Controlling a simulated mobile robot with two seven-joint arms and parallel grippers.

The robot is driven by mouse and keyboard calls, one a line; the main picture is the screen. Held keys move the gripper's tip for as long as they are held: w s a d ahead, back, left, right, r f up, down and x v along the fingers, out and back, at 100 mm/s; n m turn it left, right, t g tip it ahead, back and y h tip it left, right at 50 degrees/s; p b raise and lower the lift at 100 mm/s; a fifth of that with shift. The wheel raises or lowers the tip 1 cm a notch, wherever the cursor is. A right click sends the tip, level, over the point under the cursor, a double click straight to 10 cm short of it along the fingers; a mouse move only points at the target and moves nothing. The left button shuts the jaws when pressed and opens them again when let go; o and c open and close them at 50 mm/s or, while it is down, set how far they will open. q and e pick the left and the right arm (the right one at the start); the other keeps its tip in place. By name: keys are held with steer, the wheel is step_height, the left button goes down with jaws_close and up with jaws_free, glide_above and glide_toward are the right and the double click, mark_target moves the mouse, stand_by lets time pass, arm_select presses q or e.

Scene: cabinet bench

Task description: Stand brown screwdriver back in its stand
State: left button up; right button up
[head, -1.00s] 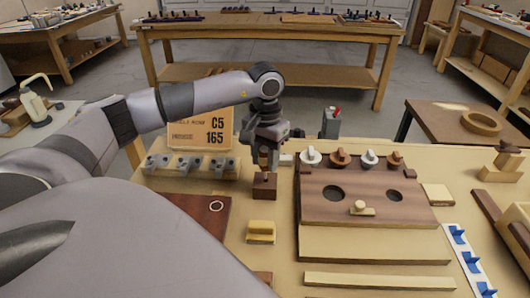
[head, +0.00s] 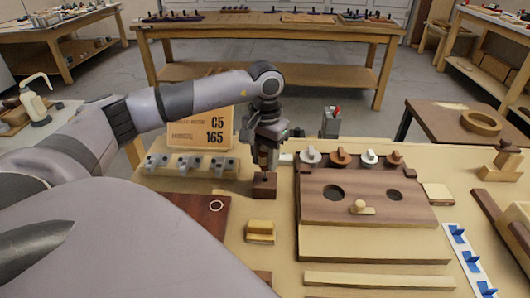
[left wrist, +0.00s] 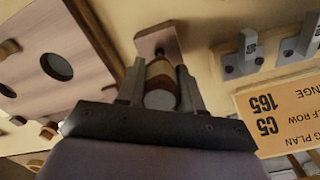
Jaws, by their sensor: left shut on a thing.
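My left gripper (head: 265,160) points straight down at the back of the bench. It is shut on the brown screwdriver, whose handle (left wrist: 160,85) shows between the fingers (left wrist: 160,92) in the left wrist view. In the head view the fingers mostly hide the screwdriver. Directly below stands a small dark brown block, the stand (head: 264,187); it also shows beyond the handle in the left wrist view (left wrist: 156,40). The screwdriver is upright over the stand. I cannot tell how deep its tip sits, because the handle and fingers cover it. My right gripper is not in view.
A sign (head: 199,127) and a rack with grey clips (head: 190,164) stand left of the gripper. A brown board with two holes (head: 365,195) lies to the right, with several knobs behind it. A yellow block (head: 260,231) lies in front. A dark plate (head: 203,213) is at front left.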

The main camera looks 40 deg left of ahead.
mark_target(265, 148)
arm_select(q)
steer(key=shift+f+b, duration=1.45)
steer(key=shift+f, duration=0.5)
stand_by(1.6)
steer(key=o, duration=1.6)
steer(key=shift+c, duration=0.2)
steer(key=shift+r, duration=0.15)
steer(key=shift+r+p, duration=2.7)
steer(key=shift+r, duration=1)
steer(key=shift+f, duration=0.1)
